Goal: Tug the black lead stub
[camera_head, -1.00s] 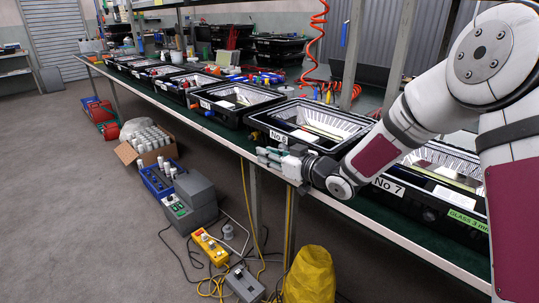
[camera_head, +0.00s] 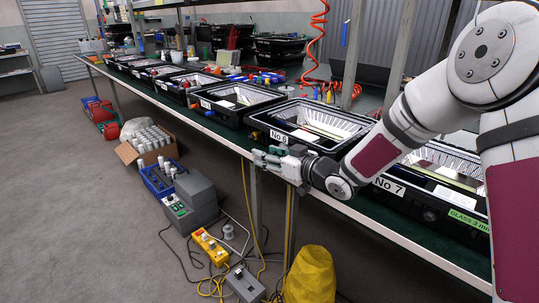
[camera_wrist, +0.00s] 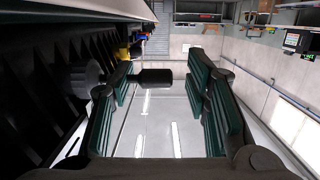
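The black lead stub (camera_wrist: 153,77) shows in the wrist view as a short, thick dark piece, with its end lying in the gap between my fingers, nearer the left one. A round grey gland-like fitting (camera_wrist: 86,76) sits to its left on the black ribbed housing (camera_wrist: 40,85). My gripper (camera_wrist: 162,92) is open, with green pads spread apart and clear space between the stub and the right finger. In the head view my gripper (camera_head: 264,158) is at the front of the No 6 housing (camera_head: 290,135). The stub cannot be made out there.
The No 7 housing (camera_head: 404,200) stands right of my gripper, under my forearm. More black housings (camera_head: 232,116) line the bench to the left. The bench edge (camera_head: 350,213) runs just below my gripper. A yellow bag (camera_head: 310,275) and a grey machine (camera_head: 195,203) are on the floor.

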